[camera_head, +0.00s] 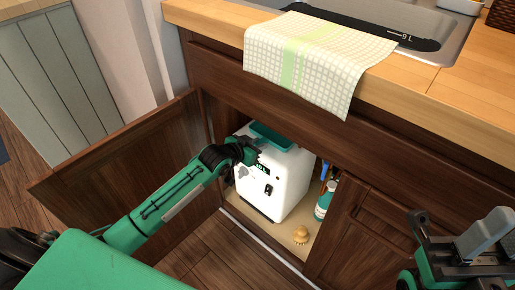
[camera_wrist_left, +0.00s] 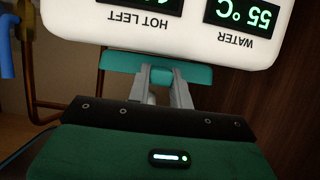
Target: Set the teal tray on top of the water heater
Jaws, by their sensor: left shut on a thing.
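The white water heater (camera_head: 270,180) stands inside the open cabinet under the counter. The teal tray (camera_head: 273,136) is over the heater's top; whether it touches the top or hangs just above it I cannot tell. My left gripper (camera_head: 254,144) reaches in from the left and is shut on the tray's near edge. In the left wrist view, the grey fingers (camera_wrist_left: 163,85) meet the tray's teal edge (camera_wrist_left: 118,61), with the heater's lit displays (camera_wrist_left: 242,14) beyond. My right gripper (camera_head: 485,236) is at the lower right, away from the heater; its jaw opening is unclear.
The open cabinet door (camera_head: 125,175) lies left of my arm. The counter edge with a checked towel (camera_head: 315,58) overhangs the cabinet. A copper pipe (camera_wrist_left: 30,75) runs beside the heater.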

